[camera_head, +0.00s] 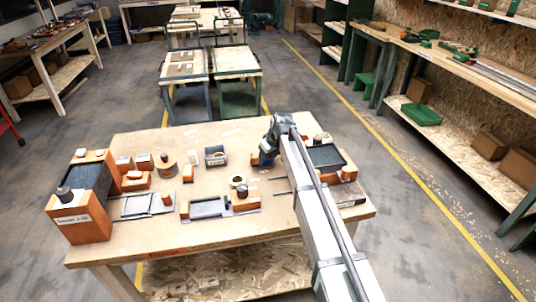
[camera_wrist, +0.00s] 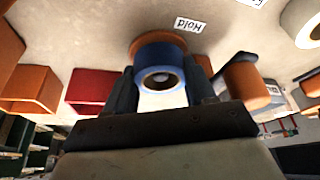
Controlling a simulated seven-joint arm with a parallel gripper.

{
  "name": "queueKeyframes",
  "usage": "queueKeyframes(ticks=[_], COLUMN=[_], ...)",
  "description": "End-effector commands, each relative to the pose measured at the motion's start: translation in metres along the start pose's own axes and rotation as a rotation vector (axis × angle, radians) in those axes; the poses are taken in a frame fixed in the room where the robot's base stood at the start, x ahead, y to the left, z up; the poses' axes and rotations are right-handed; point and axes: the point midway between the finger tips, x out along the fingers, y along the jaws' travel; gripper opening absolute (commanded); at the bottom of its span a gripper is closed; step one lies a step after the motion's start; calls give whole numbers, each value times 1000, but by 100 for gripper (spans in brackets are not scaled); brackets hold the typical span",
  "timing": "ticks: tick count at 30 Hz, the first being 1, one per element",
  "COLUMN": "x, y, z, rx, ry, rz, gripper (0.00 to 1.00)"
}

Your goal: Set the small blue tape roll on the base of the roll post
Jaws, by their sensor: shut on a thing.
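The small blue tape roll (camera_wrist: 159,60), with a pale core, is between the two fingers of my gripper (camera_wrist: 160,90) in the wrist view. The gripper is shut on it. An orange-brown round part (camera_wrist: 157,38) shows just behind the roll; I cannot tell whether it is the roll post's base or whether the roll touches it. Something grey shows inside the roll's core. In the head view my gripper (camera_head: 262,158) is low over the right half of the table, and the arm hides much of it. I cannot clearly make out the roll post there.
A "Hold" label (camera_wrist: 189,24) lies beside the roll. Red (camera_wrist: 90,88) and orange (camera_wrist: 30,90) blocks are to the left, an orange-brown piece (camera_wrist: 248,84) close on the right. A dark tray (camera_head: 325,157) stands right of the arm on the wooden table (camera_head: 120,245).

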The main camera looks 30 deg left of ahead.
Motion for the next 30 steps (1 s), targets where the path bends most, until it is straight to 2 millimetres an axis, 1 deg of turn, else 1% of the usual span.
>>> queueKeyframes(ticks=[22,23,30], x=[4,3,4], y=[0,0,-1], z=[2,1,1], rx=[0,0,0], ry=[0,1,1], rz=[0,0,-2], gripper=[25,58,80])
